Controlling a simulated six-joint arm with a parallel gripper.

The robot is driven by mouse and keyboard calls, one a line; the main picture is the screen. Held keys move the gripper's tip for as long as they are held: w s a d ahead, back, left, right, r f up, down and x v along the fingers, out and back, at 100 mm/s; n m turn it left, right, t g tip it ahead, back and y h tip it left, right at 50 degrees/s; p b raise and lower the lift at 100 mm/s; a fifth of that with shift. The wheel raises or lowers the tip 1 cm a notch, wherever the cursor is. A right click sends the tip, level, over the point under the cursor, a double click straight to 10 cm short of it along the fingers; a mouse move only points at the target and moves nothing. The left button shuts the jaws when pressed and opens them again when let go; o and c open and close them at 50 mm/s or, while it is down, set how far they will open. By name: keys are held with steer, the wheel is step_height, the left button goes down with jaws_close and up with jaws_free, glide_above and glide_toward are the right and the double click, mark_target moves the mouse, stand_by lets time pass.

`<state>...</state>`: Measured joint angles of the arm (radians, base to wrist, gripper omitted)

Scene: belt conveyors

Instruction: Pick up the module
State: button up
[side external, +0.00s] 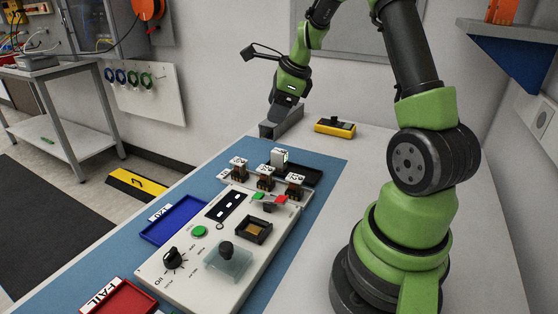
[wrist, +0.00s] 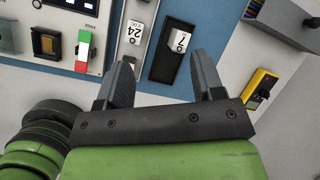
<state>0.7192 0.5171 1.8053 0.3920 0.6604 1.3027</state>
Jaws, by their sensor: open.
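A white-topped module marked "7" (wrist: 179,40) sits in a black tray (wrist: 158,70) in the wrist view. In the side view a white block (side external: 279,157), seemingly this module, stands at the black tray's (side external: 312,174) left end. Another white label marked "24" (wrist: 136,33) shows to its left in the wrist view. My gripper (wrist: 161,60) is open and empty, its fingers apart below the "7" module in the picture. In the side view my gripper (side external: 281,107) hangs beyond the modules, over a grey box; its fingertips are hard to make out there.
The grey box (side external: 284,124) and a yellow meter (side external: 335,127) stand at the back. Several dark relay-like blocks (side external: 265,183) stand in a row by the tray. A white control panel (side external: 190,270), a blue bin (side external: 172,220) and a red FAIL bin (side external: 128,300) lie nearer.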

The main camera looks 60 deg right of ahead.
mark_target(279, 151)
steer(key=d+f+m, duration=0.2)
steer(key=f, duration=0.1)
steer(key=d+f+m, duration=0.1)
steer(key=d+f, duration=0.1)
steer(key=f, duration=0.2)
steer(key=d+f+m, duration=0.2)
steer(key=f, duration=0.1)
steer(key=shift+f+m+g, duration=0.3)
steer(key=shift+f, duration=0.05)
steer(key=x, duration=0.5)
steer(key=shift+w+a+f, duration=0.15)
steer(key=shift+w+f, duration=0.15)
steer(key=c, duration=1)
